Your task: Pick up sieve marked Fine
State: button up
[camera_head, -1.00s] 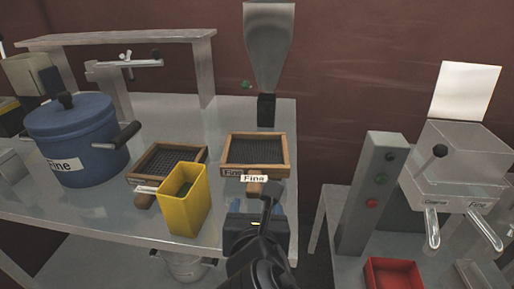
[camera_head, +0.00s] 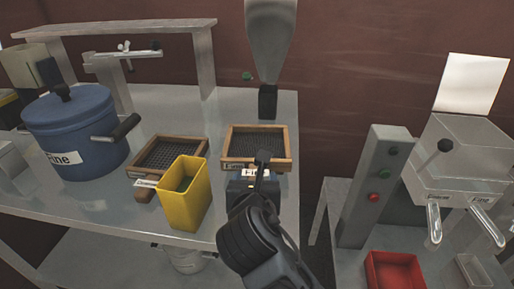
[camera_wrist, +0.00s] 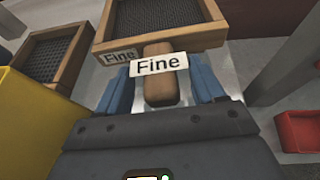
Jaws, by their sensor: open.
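The sieve marked Fine (camera_head: 238,165) is a wooden frame with dark mesh, on the metal table near its right edge. In the wrist view the sieve (camera_wrist: 200,38) is at the top, with its wooden handle (camera_wrist: 160,95) and white "Fine" tag (camera_wrist: 159,64) pointing toward me. My gripper (camera_wrist: 163,82) is open, with one blue finger on each side of the handle. Gaps show between handle and fingers. In the head view my gripper (camera_head: 252,187) is at the sieve's front and hides most of the handle.
A second sieve (camera_head: 168,140) lies left, behind a yellow container (camera_head: 184,195). A blue pot (camera_head: 75,130) marked Fine stands further left. A metal funnel (camera_head: 270,45) rises behind the sieve. A machine (camera_head: 460,160) and red tray (camera_head: 391,269) are at right.

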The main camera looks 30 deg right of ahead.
jog(key=c, duration=1.2)
jog(key=shift+r, duration=0.1)
